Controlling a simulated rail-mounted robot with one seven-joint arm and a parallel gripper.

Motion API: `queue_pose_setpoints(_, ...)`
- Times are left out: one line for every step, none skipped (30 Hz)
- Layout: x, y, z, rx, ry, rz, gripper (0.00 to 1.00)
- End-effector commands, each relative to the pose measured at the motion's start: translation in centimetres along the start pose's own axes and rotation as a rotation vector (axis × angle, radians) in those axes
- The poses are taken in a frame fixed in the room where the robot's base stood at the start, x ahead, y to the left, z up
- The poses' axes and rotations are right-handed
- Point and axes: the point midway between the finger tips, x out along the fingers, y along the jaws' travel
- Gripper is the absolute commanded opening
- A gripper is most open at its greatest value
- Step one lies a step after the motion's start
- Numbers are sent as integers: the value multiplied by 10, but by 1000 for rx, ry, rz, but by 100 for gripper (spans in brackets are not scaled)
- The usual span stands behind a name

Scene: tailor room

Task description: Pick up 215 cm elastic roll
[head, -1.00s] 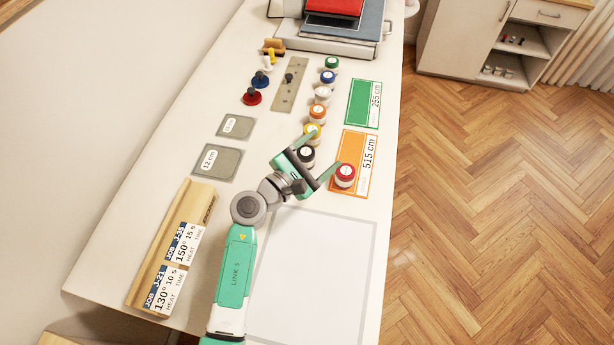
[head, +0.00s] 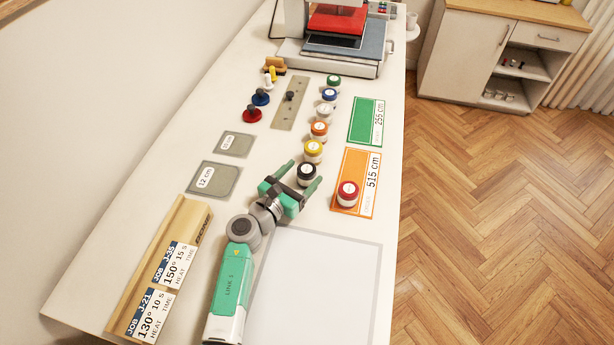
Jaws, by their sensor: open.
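A column of small rolls with white tops stands along the middle of the table: green (head: 333,82), blue (head: 329,95), white (head: 325,114), orange (head: 319,131), yellow (head: 313,151) and black (head: 306,174). A red roll (head: 347,194) stands on the orange 515 cm card (head: 342,168). The lengths on the roll tops are too small to read, so I cannot tell which is 215 cm. My gripper (head: 302,177) is open, with its green fingers on either side of the black roll. I cannot tell whether they touch it. Nothing is held.
A green 255 cm card (head: 362,120) lies empty at the right. A heat press (head: 335,45) stands at the back. A pale mat (head: 315,285) lies clear in front.

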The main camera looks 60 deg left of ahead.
Motion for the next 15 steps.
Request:
queue_pose_setpoints(4,0,-1,0,0,1,71)
queue_pose_setpoints(5,0,-1,0,1,1,71)
queue_pose_setpoints(6,0,-1,0,1,1,71)
queue_pose_setpoints(6,0,-1,0,1,0,71)
queue_pose_setpoints(6,0,0,1,1,0,71)
queue_pose_setpoints(6,0,0,1,1,0,71)
queue_pose_setpoints(6,0,0,1,1,0,71)
queue_pose_setpoints(6,0,0,1,1,0,71)
queue_pose_setpoints(6,0,0,1,1,0,63)
queue_pose_setpoints(6,0,0,1,1,0,58)
queue_pose_setpoints(6,0,0,1,1,0,52)
queue_pose_setpoints(6,0,0,1,1,0,44)
queue_pose_setpoints(6,0,0,1,1,0,38)
queue_pose_setpoints(6,0,0,1,1,0,32)
queue_pose_setpoints(6,0,0,1,1,0,24)
